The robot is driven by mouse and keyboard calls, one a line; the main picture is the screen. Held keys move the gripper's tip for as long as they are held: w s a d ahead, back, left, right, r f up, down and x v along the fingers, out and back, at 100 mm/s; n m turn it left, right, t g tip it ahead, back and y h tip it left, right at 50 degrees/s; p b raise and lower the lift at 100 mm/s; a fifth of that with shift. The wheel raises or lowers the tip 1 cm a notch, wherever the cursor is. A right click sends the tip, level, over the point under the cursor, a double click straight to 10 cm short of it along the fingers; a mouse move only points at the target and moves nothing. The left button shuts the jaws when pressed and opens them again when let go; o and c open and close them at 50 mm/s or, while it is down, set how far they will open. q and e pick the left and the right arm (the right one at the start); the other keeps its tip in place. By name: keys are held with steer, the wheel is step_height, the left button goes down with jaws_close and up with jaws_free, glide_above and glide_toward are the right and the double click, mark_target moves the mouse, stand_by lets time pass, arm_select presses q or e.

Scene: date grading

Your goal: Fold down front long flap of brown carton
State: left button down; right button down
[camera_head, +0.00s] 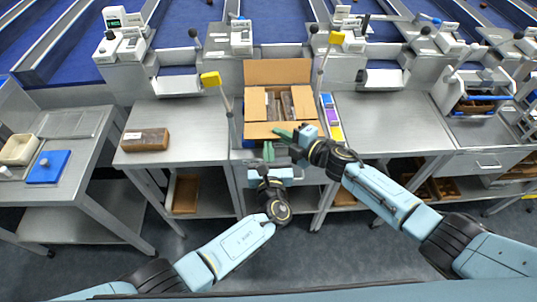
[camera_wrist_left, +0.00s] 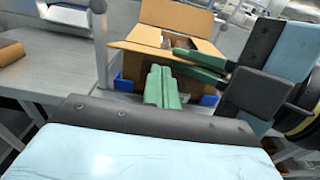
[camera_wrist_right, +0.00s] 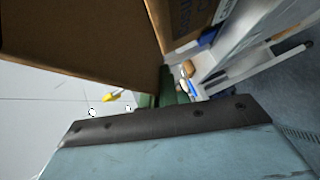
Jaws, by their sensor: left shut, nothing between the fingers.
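The brown carton (camera_head: 254,105) stands open at the middle station. Its back long flap (camera_head: 277,72) stands up. In the right wrist view carton board (camera_wrist_right: 80,40) hides much. My left gripper (camera_head: 268,151) is shut and empty, just below the front flap.
A brown block-like box (camera_head: 145,140) lies on the left table. The right table (camera_head: 390,125) is clear.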

arm_select(q)
steer(key=shift+r, duration=0.1)
stand_by(0.3)
steer(key=shift+w+r, duration=0.25)
steer(key=shift+r, duration=0.6)
arm_select(e)
steer(key=shift+d+f, duration=0.1)
arm_select(q)
steer(key=shift+r, duration=0.1)
arm_select(e)
steer(key=c, duration=1.7)
jaws_free()
steer(key=shift+s+f, duration=0.1)
steer(key=shift+o, duration=0.3)
